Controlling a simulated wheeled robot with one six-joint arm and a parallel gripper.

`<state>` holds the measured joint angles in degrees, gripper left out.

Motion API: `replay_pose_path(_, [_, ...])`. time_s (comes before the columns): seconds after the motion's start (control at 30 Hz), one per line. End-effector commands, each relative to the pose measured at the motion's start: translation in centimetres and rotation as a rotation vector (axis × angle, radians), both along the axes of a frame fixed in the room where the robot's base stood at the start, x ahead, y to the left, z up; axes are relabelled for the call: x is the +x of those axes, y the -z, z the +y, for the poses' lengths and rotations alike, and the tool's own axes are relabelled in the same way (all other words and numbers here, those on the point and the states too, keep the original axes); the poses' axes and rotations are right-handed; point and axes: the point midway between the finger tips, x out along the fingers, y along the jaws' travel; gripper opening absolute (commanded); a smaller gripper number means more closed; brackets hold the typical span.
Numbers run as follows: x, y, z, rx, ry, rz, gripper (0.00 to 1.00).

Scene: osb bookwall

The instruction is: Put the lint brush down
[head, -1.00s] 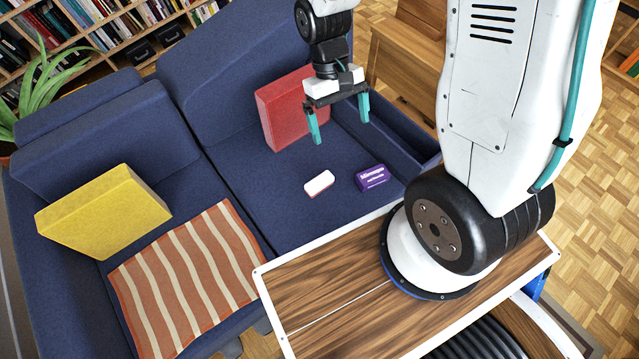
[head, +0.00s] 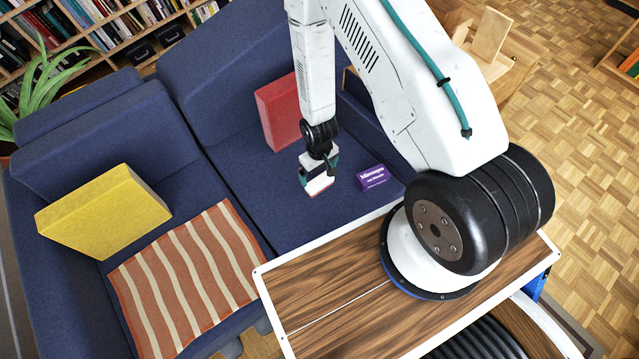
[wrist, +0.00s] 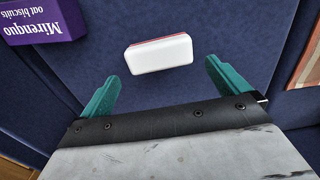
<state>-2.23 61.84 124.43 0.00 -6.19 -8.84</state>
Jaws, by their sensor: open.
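The lint brush looks like a small white block with a red edge. It lies on the blue sofa seat and shows in the head view (head: 319,187) and the wrist view (wrist: 159,54). My gripper (head: 317,174) is open just over it in the head view, partly covering it. In the wrist view, my gripper's teal fingers (wrist: 163,78) stand apart on either side of the picture's middle, with the brush a little beyond their tips. The fingers hold nothing. I cannot tell the exact height of the tips above the seat.
A purple biscuit box (head: 373,178) lies close to the right of the brush. A red cushion (head: 278,112) stands behind. A yellow cushion (head: 103,212) and a striped cloth (head: 187,277) are on the left seat. A bare wooden tabletop (head: 318,300) is in front.

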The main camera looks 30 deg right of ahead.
Motion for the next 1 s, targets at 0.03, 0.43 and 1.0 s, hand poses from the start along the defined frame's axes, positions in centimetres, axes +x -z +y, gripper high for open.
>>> replay_pose_path(0.03, [0.0,0.4,0.0,0.0,-0.002,-0.003,1.0])
replay_pose_path(0.43, [-0.2,5.4,-0.2,0.0,-0.003,0.0,1.0])
replay_pose_path(1.0, [0.0,7.5,-0.1,0.0,-0.003,-0.002,0.71])
